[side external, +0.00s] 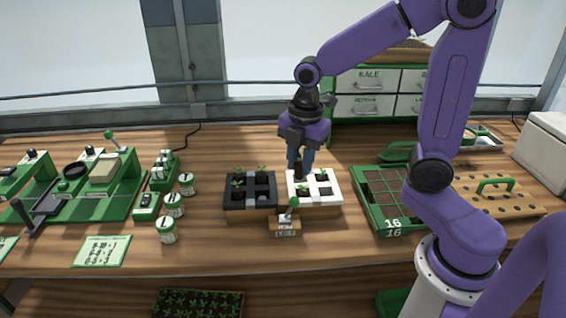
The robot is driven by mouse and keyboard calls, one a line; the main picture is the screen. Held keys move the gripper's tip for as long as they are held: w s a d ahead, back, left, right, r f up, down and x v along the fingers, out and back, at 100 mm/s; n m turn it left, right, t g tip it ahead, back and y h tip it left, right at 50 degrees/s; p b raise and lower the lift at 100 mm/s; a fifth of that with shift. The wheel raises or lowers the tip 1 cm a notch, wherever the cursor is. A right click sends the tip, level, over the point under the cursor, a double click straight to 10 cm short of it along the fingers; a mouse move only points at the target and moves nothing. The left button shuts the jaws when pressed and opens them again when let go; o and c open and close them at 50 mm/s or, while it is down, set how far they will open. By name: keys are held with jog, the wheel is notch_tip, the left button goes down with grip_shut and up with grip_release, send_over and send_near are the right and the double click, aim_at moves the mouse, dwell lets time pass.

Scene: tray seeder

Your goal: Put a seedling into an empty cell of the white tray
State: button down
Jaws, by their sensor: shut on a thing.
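The white tray (332,202) is a small block of cells near the middle of the bench, with green seedlings (321,177) in some cells. My gripper (299,174) points down over the back left part of this tray. It is shut on a small dark thing between the fingers, which looks like a seedling's soil plug; the fingers hide most of it. I cannot tell whether it touches the cell. A black tray (250,205) with small seedlings stands close on the left of the white one.
Small jars (167,232) and green equipment (100,185) are at left.

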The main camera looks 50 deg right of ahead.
jog(key=s+d+f, duration=0.1)
jog(key=d+f, duration=0.3)
jog(key=d, duration=0.7)
jog(key=shift+f, duration=3.95)
jog(key=c, duration=0.8)
grip_release()
jog(key=shift+r, duration=0.1)
jog(key=r, duration=1.7)
jog(key=shift+s+r, duration=0.1)
jog(key=shift+s, duration=0.25)
